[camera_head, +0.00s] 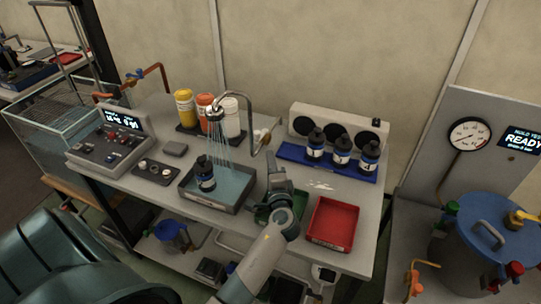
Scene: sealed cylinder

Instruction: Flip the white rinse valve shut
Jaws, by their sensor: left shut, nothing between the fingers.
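The white rinse valve (262,135) shows as a small pale handle beside the curved metal rinse pipe (250,105). Its exact angle is too small to tell. Water streams from the shower head (214,113) onto a dark bottle (205,174) standing in a grey basin (226,200). My left gripper (277,176) is shut and empty. It is in front of and below the valve, near the foot of the pipe, and appears apart from the valve. My right gripper is not in view.
A green tray (262,215) is partly hidden by my left arm. A red tray (333,222) lies to its right. Several dark bottles stand on a blue tray (293,151) at the back. Yellow (185,108), orange (205,109) and white containers stand behind the basin.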

